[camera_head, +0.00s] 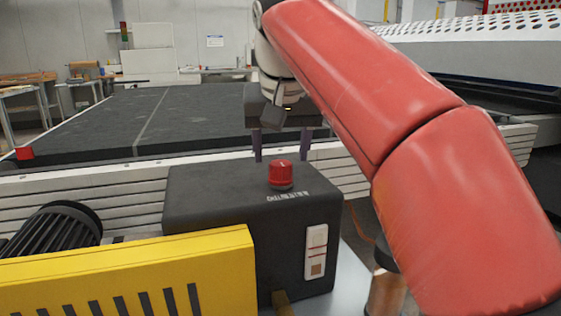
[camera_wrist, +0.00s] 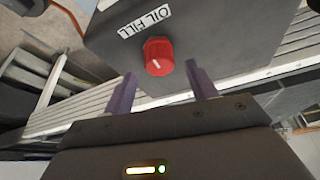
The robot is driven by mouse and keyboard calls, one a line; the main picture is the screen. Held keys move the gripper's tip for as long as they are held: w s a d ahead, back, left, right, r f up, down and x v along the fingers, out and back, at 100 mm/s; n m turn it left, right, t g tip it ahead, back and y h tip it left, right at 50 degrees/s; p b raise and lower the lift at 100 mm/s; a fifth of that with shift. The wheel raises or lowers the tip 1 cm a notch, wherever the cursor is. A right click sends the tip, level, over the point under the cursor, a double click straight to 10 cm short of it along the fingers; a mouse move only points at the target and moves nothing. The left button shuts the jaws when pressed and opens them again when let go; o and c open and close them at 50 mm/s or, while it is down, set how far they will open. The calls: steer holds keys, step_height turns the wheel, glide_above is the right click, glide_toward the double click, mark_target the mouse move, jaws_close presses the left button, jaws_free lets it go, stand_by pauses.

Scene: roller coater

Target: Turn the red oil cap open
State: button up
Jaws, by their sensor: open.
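The red oil cap (camera_head: 281,174) sits upright on top of a dark grey box (camera_head: 215,196), behind a white text label. In the wrist view the ribbed cap (camera_wrist: 158,57) has a white mark on its top, and the "OIL FILL" label (camera_wrist: 145,21) lies beside it. My gripper (camera_head: 282,158) is open and empty, with two purple fingers pointing down. In the head view the fingers appear behind the cap. In the wrist view my gripper (camera_wrist: 162,84) has its fingertips apart, one on either side of the cap's line. I see no contact with the cap.
A yellow slotted guard (camera_head: 130,270) and a black finned motor (camera_head: 50,232) stand at the left front. A dark conveyor bed (camera_head: 190,118) with a pale ribbed side lies behind the box. A small red block (camera_head: 24,153) sits at its left edge. My red arm covers the right side.

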mark_target(280, 162)
steer(key=shift+x, duration=1.9)
steer(key=c, duration=1)
